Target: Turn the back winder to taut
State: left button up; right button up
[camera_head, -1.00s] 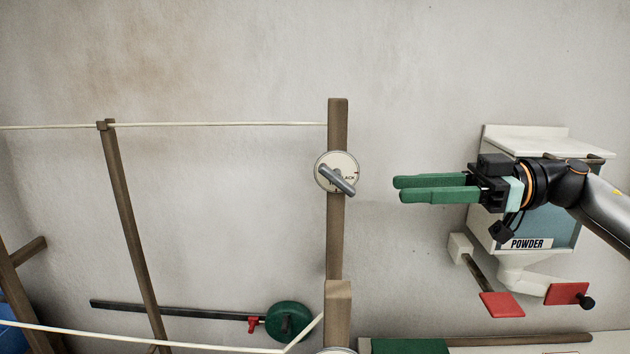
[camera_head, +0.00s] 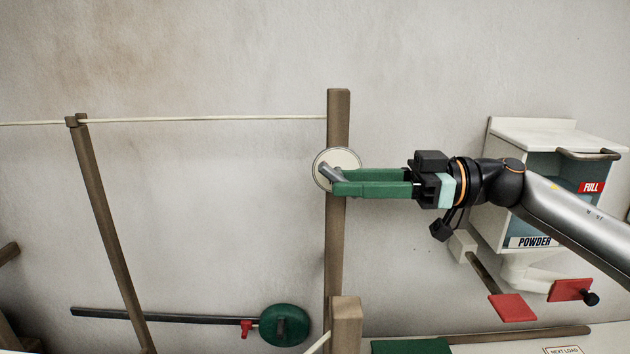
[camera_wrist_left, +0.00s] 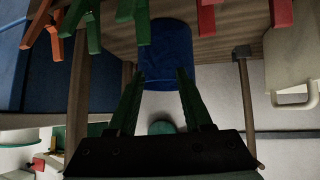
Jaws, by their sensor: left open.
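The back winder (camera_head: 322,158) is a pale round dial on a brown wooden post (camera_head: 338,118), with a grey bar handle (camera_head: 329,171) across its face. A pale line (camera_head: 210,119) runs left from the post and looks nearly straight. My right gripper (camera_head: 336,181) comes in from the right, its green fingertips at the handle's lower right end. They cover part of the dial and its lettering. I cannot tell whether the fingers grip the bar. My left gripper (camera_wrist_left: 158,76) shows in the left wrist view, open, with its fingers spread and nothing between them.
A powder box (camera_head: 535,190) with red paddles (camera_head: 512,307) is on the wall at right, behind my right arm. A green disc (camera_head: 285,325) with a dark bar is below. A blue container (camera_wrist_left: 167,50) lies ahead of my left gripper.

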jog(key=a, duration=0.5)
grip_shut()
dwell(0.4)
